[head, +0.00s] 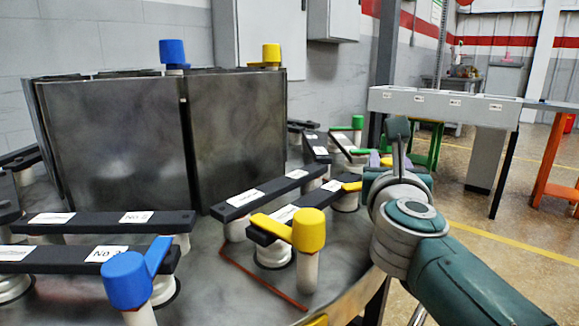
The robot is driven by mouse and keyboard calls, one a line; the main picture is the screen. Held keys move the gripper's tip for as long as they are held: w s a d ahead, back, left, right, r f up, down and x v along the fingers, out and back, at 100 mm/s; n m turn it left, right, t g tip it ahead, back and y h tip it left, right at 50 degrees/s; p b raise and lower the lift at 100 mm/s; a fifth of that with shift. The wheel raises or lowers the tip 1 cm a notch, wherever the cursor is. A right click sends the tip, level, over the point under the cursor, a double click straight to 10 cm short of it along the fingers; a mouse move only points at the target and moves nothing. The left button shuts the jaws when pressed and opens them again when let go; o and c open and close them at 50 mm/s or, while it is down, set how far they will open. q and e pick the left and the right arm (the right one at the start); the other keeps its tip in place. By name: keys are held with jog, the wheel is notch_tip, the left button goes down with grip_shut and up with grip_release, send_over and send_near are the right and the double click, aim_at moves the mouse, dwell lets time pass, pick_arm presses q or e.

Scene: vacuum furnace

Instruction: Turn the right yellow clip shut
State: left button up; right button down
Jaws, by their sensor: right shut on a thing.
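The right yellow clip (351,186) shows only as a short yellow arm at the end of a dark labelled bar. Its head is hidden behind my right gripper (382,174). My right gripper is at the round table's right edge, shut on this clip. Another yellow clip (309,231) stands upright nearer to me on a white post. Its yellow arm points left over the end of a dark bar. My left gripper is not in view.
Grey metal panels (115,130) stand on the round table. A blue clip (126,280) is at the front left, and a green clip (357,122) is behind. Dark labelled bars (262,190) lie around the table. A long white workbench (445,104) stands behind right.

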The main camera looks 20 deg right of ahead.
jog(key=shift+s+d+f+m+g+h+b, duration=0.1)
jog(key=shift+d+m+g+h+b, duration=0.1)
jog(key=shift+m+g+h+b, duration=0.7)
jog(key=c, duration=0.5)
grip_release()
